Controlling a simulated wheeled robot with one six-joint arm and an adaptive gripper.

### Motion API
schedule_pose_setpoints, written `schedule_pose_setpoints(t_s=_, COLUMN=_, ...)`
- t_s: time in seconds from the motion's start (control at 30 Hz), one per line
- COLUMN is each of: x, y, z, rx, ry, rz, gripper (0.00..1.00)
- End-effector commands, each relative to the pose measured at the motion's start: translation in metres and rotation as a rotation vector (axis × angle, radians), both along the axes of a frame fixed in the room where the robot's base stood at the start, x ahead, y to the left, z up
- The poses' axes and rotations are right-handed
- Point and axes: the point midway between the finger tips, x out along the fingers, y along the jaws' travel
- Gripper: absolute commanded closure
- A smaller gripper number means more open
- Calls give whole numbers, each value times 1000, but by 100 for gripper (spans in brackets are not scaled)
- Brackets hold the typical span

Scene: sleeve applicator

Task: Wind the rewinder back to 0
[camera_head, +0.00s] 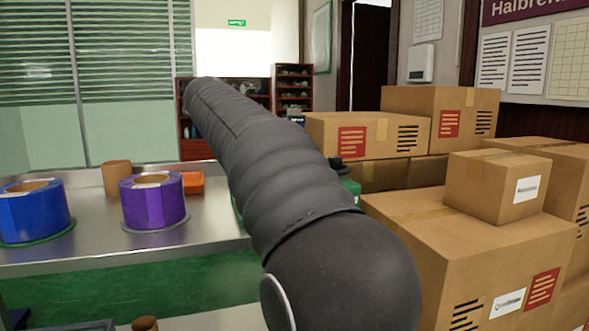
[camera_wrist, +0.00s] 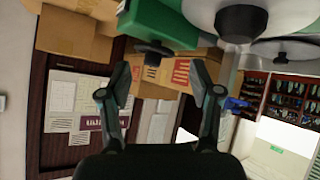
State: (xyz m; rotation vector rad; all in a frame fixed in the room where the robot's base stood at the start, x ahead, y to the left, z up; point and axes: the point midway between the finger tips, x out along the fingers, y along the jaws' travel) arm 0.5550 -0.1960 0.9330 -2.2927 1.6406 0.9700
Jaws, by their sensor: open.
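A green machine body, which looks like the rewinder, shows in the wrist view (camera_wrist: 140,22), with a dark round knob or handle (camera_wrist: 153,48) on it. My gripper (camera_wrist: 161,75) is open and empty. The knob appears between and beyond its spread fingertips, with no contact visible. In the head view my arm covers most of the green machine (camera_head: 352,188); only a green edge and a dark part (camera_head: 337,164) show to the arm's right. My gripper is hidden there. I cannot read any dial or number.
A metal table (camera_head: 90,258) at left holds a blue roll (camera_head: 35,212), a purple roll (camera_head: 153,201), a brown core (camera_head: 116,176) and an orange item (camera_head: 193,183). Stacked cardboard boxes (camera_head: 470,245) crowd the right. A grey disc with a black cone (camera_wrist: 240,22) stands near the green machine.

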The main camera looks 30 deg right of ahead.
Motion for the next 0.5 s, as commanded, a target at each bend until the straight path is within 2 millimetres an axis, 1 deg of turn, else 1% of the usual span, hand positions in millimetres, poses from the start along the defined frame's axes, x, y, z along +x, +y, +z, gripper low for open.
schedule_pose_setpoints(t_s=0.03, x=14, y=-9, z=0, rx=-34, ry=-40, rz=-66, gripper=36)
schedule_pose_setpoints(t_s=0.1, x=25, y=-20, z=8, rx=-79, ry=-100, rz=-155, gripper=36)
schedule_pose_setpoints(t_s=0.2, x=36, y=-32, z=16, rx=-134, ry=-177, rz=-260, gripper=36)
schedule_pose_setpoints(t_s=0.33, x=42, y=-40, z=23, rx=-181, ry=-247, rz=-345, gripper=36)
schedule_pose_setpoints(t_s=0.5, x=44, y=-47, z=25, rx=-203, ry=-281, rz=-387, gripper=36)
